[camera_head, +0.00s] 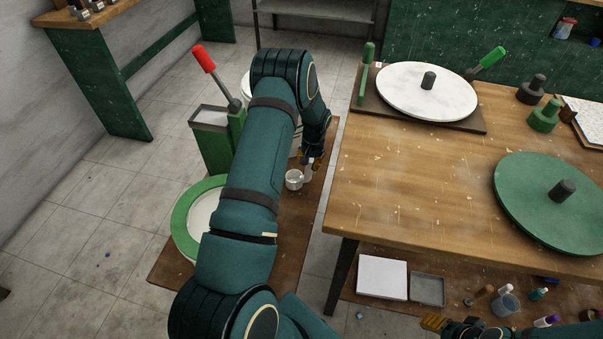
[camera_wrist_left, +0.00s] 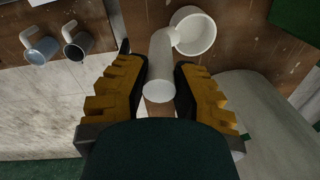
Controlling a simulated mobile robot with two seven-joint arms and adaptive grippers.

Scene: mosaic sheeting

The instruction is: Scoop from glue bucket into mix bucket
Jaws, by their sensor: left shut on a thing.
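My left gripper (camera_head: 312,162) is shut on the handle of a white scoop (camera_head: 294,180). In the left wrist view, the handle stands between the yellow fingers (camera_wrist_left: 160,88) and the round cup (camera_wrist_left: 193,31) lies beyond them. The scoop is over the brown board, beside my arm. A white bucket (camera_head: 245,86) shows partly behind my forearm. A round white container with a green rim (camera_head: 183,222) is left of my arm, partly hidden by it. I cannot tell which is glue or mix. My right gripper (camera_head: 435,322) is at the bottom edge, its opening unclear.
A green lever device with a red handle (camera_head: 204,59) stands left of my arm. The wooden table (camera_head: 400,180) holds a white turntable (camera_head: 410,92) and a green disc (camera_head: 525,200). Two mug-like scoops (camera_wrist_left: 41,48) show in the wrist view.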

